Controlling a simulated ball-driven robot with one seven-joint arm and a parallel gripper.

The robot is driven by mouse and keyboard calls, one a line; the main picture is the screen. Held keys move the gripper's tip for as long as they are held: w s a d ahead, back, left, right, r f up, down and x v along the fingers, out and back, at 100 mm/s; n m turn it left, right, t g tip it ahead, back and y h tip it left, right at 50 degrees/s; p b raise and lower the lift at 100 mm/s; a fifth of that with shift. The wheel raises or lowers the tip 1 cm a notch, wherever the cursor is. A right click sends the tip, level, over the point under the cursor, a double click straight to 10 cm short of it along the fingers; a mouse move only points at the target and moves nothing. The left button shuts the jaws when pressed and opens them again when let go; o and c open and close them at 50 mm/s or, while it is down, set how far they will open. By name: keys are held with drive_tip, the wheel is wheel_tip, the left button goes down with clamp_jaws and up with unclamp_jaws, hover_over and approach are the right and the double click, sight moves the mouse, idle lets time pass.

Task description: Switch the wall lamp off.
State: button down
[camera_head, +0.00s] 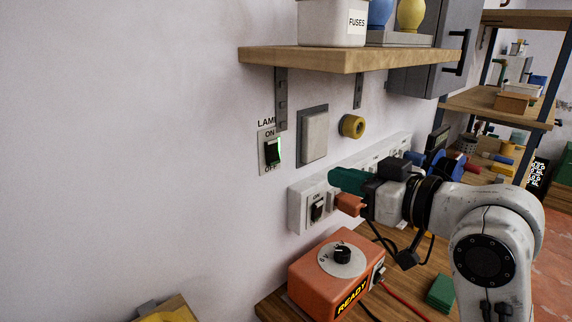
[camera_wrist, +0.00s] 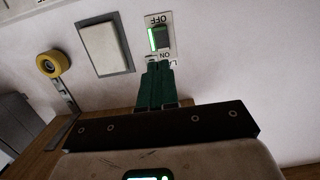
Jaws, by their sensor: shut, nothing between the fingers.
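The lamp switch (camera_head: 272,151) is a black rocker on a pale wall plate marked LAMP, with ON above and OFF below. A green light glows along its side. In the wrist view the switch (camera_wrist: 158,38) appears upside down, with OFF at the top and its green strip lit. Which end of the rocker is pressed in is not clear. My gripper (camera_head: 333,176) has teal fingers held together and empty, right of and a little lower than the switch, apart from it. In the wrist view my fingertips (camera_wrist: 157,66) point toward the ON end. The lamp itself is not in view.
A blank wall plate (camera_head: 313,135) and a yellow round fitting (camera_head: 352,126) are right of the switch. A wooden shelf (camera_head: 340,58) juts out above. Below are a socket strip (camera_head: 309,206) with another ON switch, an orange plug (camera_head: 349,204) and an orange READY box (camera_head: 318,277).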

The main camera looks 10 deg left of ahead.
sight(275, 158)
idle(0.3)
drive_tip(key=p+x, duration=0.4)
drive_tip(key=x, duration=1)
drive_tip(key=shift+f, duration=0.1)
drive_tip(key=b, duration=0.3)
drive_tip(key=shift+w+a+f+t+y, duration=0.15)
drive_tip(key=shift+f+t+y, duration=0.25)
drive_tip(key=y+b, duration=0.1)
drive_tip(key=b, duration=0.4)
drive_tip(key=shift+w+a+t, duration=0.1)
drive_tip(key=shift+t, duration=0.3)
drive_tip(key=shift+r, duration=0.35)
drive_tip(key=shift+f, duration=0.1)
